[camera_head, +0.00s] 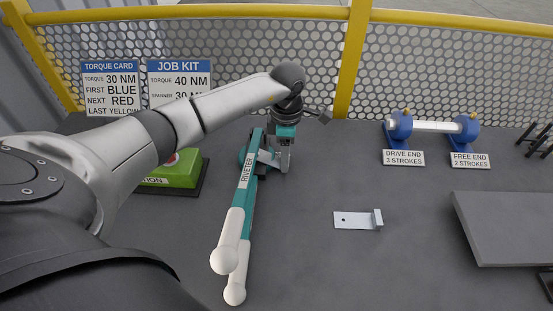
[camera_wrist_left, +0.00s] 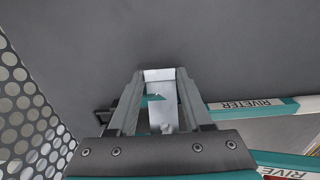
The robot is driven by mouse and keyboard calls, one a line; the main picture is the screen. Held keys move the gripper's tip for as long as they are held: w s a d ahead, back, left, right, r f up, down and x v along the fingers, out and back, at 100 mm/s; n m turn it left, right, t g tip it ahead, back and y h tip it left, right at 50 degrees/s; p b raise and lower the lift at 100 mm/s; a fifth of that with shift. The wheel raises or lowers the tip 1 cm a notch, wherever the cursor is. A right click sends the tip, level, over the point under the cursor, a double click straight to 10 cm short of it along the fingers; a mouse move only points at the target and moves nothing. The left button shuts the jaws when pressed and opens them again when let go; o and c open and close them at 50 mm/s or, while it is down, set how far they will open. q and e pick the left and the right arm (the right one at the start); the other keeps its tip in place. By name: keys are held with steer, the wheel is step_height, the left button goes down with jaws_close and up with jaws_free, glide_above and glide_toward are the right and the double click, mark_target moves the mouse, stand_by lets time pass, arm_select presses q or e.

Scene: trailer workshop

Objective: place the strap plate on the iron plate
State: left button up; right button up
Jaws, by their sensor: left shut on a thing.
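My left gripper (camera_head: 284,160) is shut on a pale, narrow metal piece, which I take to be the strap plate (camera_wrist_left: 160,108). In the left wrist view it sits between the two fingers, its lighter end beyond the tips. In the head view the gripper is beside the riveter's head, above the table, and mostly hides the piece. A pale metal plate with a small hole and an upturned right end, apparently the iron plate (camera_head: 353,220), lies flat on the table to the right and nearer me. Nothing lies on it. My right gripper is not in view.
The teal riveter (camera_head: 241,199) lies left of the gripper, its white-tipped handles toward me. A green box (camera_head: 175,171) is at left, blue stands with a roller (camera_head: 437,127) at back right, a grey slab (camera_head: 510,225) at right. A perforated fence (camera_head: 250,55) bounds the back.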

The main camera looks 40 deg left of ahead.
arm_select(q)
jaws_close()
steer(key=shift+a+r, duration=0.15)
stand_by(0.4)
